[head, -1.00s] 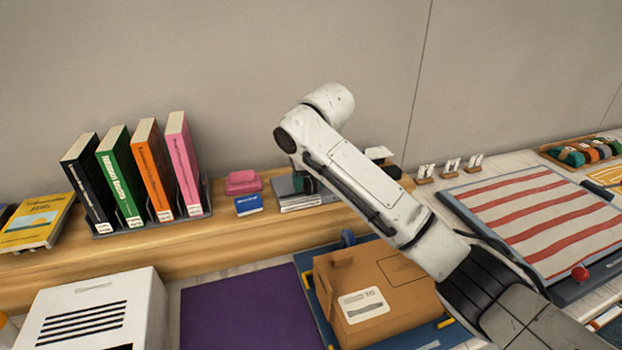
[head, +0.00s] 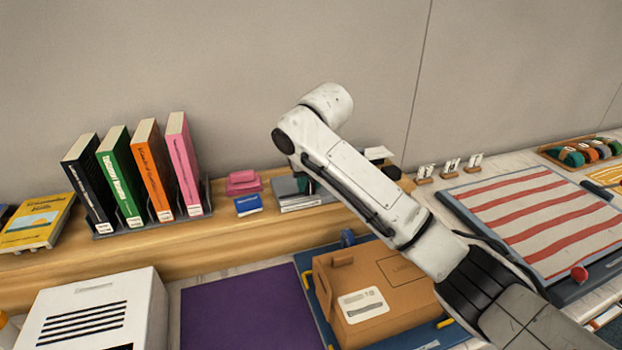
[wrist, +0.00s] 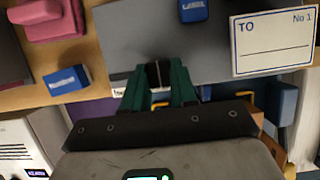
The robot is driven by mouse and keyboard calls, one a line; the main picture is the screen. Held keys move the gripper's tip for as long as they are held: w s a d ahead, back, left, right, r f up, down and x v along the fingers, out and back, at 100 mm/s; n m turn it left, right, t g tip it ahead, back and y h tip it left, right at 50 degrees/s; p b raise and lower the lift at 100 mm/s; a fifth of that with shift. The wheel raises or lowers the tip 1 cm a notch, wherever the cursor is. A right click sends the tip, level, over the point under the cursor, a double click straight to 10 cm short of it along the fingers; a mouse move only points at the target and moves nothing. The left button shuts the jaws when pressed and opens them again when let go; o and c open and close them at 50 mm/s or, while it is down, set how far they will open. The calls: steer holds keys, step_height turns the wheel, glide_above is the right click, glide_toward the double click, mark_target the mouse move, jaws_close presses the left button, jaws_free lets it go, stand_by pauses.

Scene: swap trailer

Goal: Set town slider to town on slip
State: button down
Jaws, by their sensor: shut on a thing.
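The slip (wrist: 272,44), a white card printed "TO" and "No 1" with a blank line, is right of my gripper in the wrist view. It may be the white card (head: 378,153) behind my arm in the head view. My gripper (wrist: 157,76) has green fingers shut on a small dark knob, which I take for the town slider, at the front of a grey unit (wrist: 125,35). The grey unit (head: 300,205) also shows on the wooden shelf in the head view. A white strip at its front edge is mostly hidden by the fingers, so its town names cannot be read.
A blue block (wrist: 193,10) sits on the grey unit's top. A blue box (head: 248,205) and pink blocks (head: 242,182) stand to its left. Books (head: 145,170) stand farther left. A brown parcel (head: 385,290) lies below the shelf, under my arm.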

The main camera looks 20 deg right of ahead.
steer(key=a, duration=0.1)
steer(key=a+p, duration=0.1)
steer(key=shift+a+r, duration=0.2)
steer(key=shift+a, duration=0.1)
steer(key=shift+w+a+f, duration=0.1)
steer(key=c, duration=0.9)
jaws_free()
steer(key=shift+r, duration=0.2)
steer(key=v, duration=1)
steer(key=shift+s+b, duration=0.25)
steer(key=shift+b, duration=0.1)
